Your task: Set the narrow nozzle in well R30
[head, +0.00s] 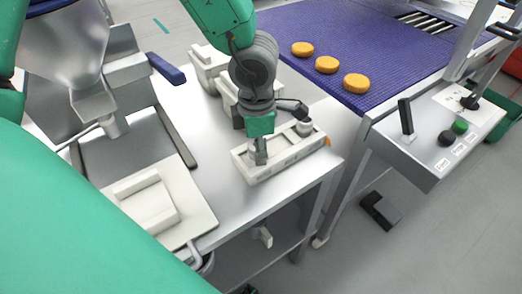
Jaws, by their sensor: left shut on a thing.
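A long white rack (290,160) with small dark labels on its front face sits near the right end of the steel table; the labels are too small to read. My left gripper (259,150) points down over the left end of the rack. It is shut on a small grey nozzle (259,158), mostly hidden by the fingers. I cannot tell whether the nozzle's lower end is in a well or just above it. A pale round nozzle piece (304,127) stands at the rack's right end. My right gripper is not in view.
White bins (209,66) stand behind my left gripper on the steel table (222,195). A white board (158,204) lies at front left. A purple conveyor (365,50) carries three orange rounds (326,65). A control box (440,130) is at right.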

